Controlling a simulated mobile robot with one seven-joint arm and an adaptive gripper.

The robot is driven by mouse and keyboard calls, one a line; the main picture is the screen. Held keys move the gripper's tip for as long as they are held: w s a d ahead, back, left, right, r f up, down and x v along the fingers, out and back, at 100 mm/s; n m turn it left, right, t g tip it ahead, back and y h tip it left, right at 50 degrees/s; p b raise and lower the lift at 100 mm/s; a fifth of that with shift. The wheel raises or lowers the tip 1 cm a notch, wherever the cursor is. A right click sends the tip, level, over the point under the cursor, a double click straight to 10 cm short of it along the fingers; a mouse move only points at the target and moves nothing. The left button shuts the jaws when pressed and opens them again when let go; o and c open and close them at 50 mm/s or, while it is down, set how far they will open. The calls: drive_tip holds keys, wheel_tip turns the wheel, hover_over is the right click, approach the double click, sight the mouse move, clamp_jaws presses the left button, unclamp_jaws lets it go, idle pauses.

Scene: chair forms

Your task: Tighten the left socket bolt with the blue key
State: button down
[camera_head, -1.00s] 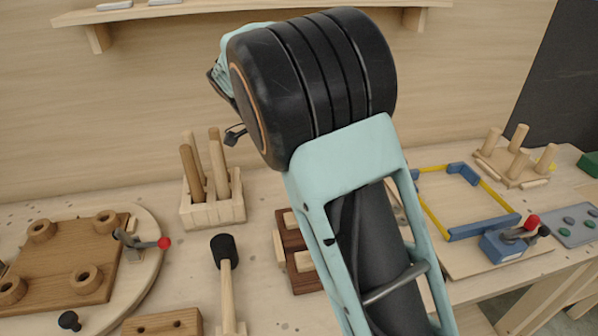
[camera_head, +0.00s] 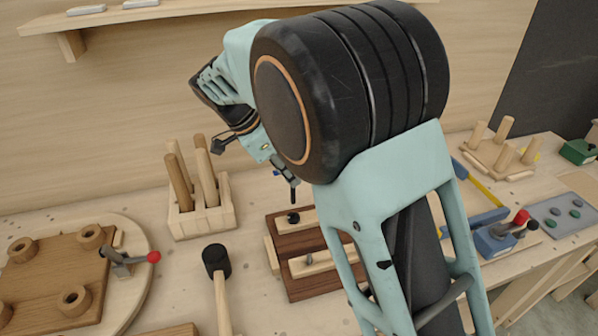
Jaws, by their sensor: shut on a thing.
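A dark brown wooden block (camera_head: 300,288) with pale strips lies on the bench, partly hidden behind my arm. I cannot tell for sure which is the left socket bolt. My gripper (camera_head: 291,183) is small and mostly hidden behind my forearm, pointing down just above the back bolt. It is shut on the blue key (camera_head: 277,172), of which only a small blue bit shows. Contact between key and bolt cannot be seen.
A round board with a red-knobbed clamp (camera_head: 130,258) is at the left. A blue clamp (camera_head: 495,242) and a peg base (camera_head: 495,165) are at the right.

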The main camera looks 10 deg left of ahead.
drive_tip(key=shift+f+b, duration=1.4)
drive_tip(key=shift+f, duration=1.65)
drive_tip(key=shift+r+m+g+p, duration=0.3)
drive_tip(key=shift+m+p, duration=0.1)
drive_tip(key=shift+m, duration=0.3)
drive_tip(key=shift+w+a+f+m+g+h+p, duration=0.1)
drive_tip(key=shift+m+g+h+p, duration=0.15)
drive_tip(key=shift+m, duration=0.4)
drive_tip(key=shift+w+f+m+g+h+p, duration=0.15)
drive_tip(key=shift+m+g+p, duration=0.15)
drive_tip(key=shift+m, duration=0.35)
drive_tip(key=shift+s+r, duration=0.1)
drive_tip(key=shift+b, duration=0.35)
drive_tip(key=shift+n+b, duration=0.5)
drive_tip(key=shift+n, duration=0.1)
drive_tip(key=shift+n+t+b, duration=0.3)
drive_tip(key=shift+n+t, duration=0.05)
drive_tip(key=shift+n, duration=0.05)
drive_tip(key=shift+r, duration=0.15)
